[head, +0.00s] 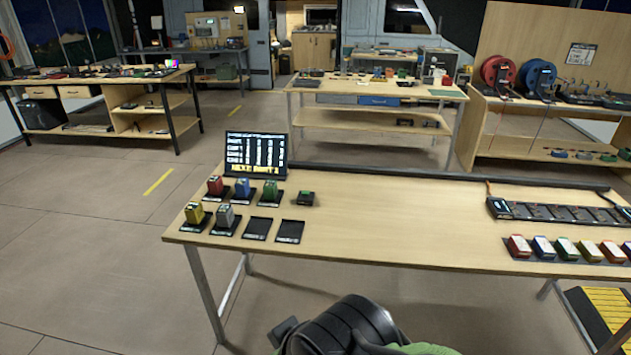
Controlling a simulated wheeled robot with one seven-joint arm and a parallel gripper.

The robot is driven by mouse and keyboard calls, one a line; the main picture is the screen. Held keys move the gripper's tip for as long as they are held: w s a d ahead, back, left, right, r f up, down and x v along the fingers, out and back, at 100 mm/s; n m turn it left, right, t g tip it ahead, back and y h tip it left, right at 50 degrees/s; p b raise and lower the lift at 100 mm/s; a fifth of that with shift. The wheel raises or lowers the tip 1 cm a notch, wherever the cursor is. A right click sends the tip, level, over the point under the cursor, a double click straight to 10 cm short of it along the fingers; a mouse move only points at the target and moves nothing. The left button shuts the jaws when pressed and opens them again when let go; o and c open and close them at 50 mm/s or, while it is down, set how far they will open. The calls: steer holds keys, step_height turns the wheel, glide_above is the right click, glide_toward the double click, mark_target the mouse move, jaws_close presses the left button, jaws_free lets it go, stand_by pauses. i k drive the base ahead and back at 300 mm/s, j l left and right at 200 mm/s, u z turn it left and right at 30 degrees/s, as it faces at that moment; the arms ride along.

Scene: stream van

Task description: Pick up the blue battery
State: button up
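A blue battery (242,188) stands upright in a small black holder on the near table, between a red battery (215,186) and a green battery (270,190). Another blue block (542,247) of similar look stands in a row on the right of the same table, between a red one (519,246) and a green one (567,249). My gripper's fingers are not visible. A dark rounded shape with a green part at the bottom edge may be part of my arm.
A yellow battery (194,214) and a grey battery (224,217) stand in front, beside two empty black holders (257,228). A small display (257,154) stands behind them. A black slotted rack (555,212) lies at the right. The table's middle is clear.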

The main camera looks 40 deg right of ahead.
mark_target(242, 185)
steer(key=z, duration=0.65)
steer(key=i+j+u, duration=0.3)
steer(key=u, duration=0.15)
steer(key=i+j+u, duration=0.45)
steer(key=i+u, duration=0.3)
steer(key=u, duration=0.15)
steer(key=i+u, duration=0.45)
steer(key=i+j+z, duration=0.15)
steer(key=i, duration=0.45)
steer(key=i+j+z, duration=0.1)
steer(key=i, duration=0.55)
steer(key=i+l+z, duration=0.2)
steer(key=z, duration=0.2)
steer(key=i+z, duration=0.4)
steer(key=i+l+z, duration=0.1)
steer(key=i+z, duration=0.15)
steer(key=z, duration=0.15)
steer(key=i+j+z, duration=0.1)
steer(key=i+z, duration=0.3)
steer(key=i+j+z, duration=0.15)
steer(key=z, duration=0.25)
steer(key=i+l+z, duration=0.45)
steer(key=i+z, duration=0.15)
steer(key=i, duration=0.2)
steer(key=i+z, duration=0.25)
steer(key=i, duration=0.15)
steer(key=i+l, duration=0.4)
steer(key=l, duration=0.15)
steer(key=z, duration=0.05)
